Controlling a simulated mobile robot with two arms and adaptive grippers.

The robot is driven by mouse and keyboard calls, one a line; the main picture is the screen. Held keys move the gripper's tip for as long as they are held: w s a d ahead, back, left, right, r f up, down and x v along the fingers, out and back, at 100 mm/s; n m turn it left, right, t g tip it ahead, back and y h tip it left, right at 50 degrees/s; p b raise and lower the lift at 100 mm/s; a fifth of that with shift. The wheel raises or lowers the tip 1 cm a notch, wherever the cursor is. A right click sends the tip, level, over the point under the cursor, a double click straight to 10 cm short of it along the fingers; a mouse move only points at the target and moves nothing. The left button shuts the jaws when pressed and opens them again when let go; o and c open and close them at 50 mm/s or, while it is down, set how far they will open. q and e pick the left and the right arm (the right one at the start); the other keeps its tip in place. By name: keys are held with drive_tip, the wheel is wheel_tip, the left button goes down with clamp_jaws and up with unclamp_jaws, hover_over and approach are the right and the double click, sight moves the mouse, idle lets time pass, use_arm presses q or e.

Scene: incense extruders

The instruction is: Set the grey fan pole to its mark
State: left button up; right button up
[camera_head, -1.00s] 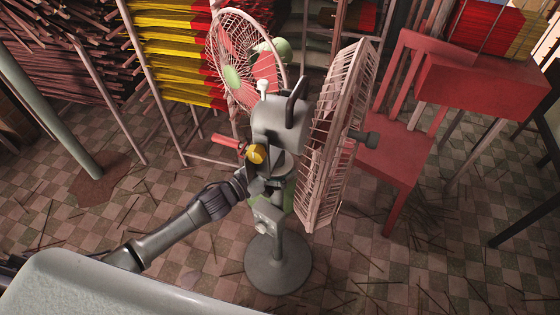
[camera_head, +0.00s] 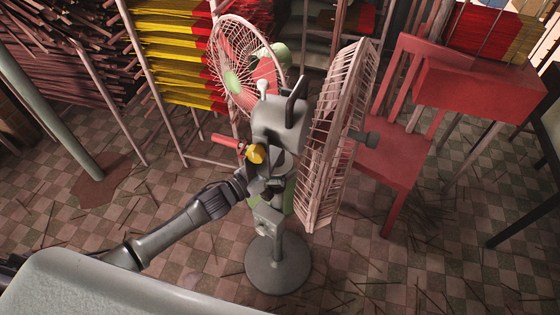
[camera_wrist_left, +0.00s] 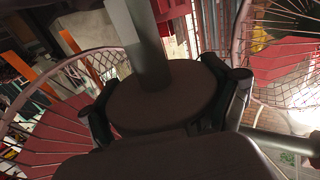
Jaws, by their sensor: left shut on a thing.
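The grey fan stands upright on its round base (camera_head: 278,264), with its pole (camera_head: 277,243) rising to a grey motor housing (camera_head: 278,122) and a wire cage (camera_head: 338,135) facing right. My left gripper (camera_head: 262,188) reaches in from the left and is shut on the fan's upper stand, below the housing. In the left wrist view, the left gripper (camera_wrist_left: 168,108) has its fingers on both sides of a dark round part (camera_wrist_left: 160,100) with a grey post above it. The exact contact is partly hidden. No floor mark can be made out. My right gripper is not in view.
A second fan with a green motor (camera_head: 270,55) stands behind. A red chair (camera_head: 395,150) is at right. A rack of yellow and red incense (camera_head: 175,50) is at back left. Thin sticks litter the checkered floor, which is open at front right.

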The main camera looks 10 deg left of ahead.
use_arm(q)
wheel_tip(320, 180, up, 10)
drive_tip(key=p, duration=0.7)
drive_tip(key=shift+w+r, duration=0.1)
drive_tip(key=shift+r, duration=0.1)
drive_tip(key=shift+f, duration=0.15)
drive_tip(key=o, duration=1.3)
drive_tip(key=shift+f, duration=0.1)
drive_tip(key=shift+o, duration=0.6)
drive_tip(key=shift+f, duration=0.1)
drive_tip(key=shift+s+a+f, duration=0.1)
drive_tip(key=shift+s+a, duration=0.2)
drive_tip(key=shift+s, duration=0.15)
drive_tip(key=v, duration=1.1)
drive_tip(key=shift+a, duration=0.1)
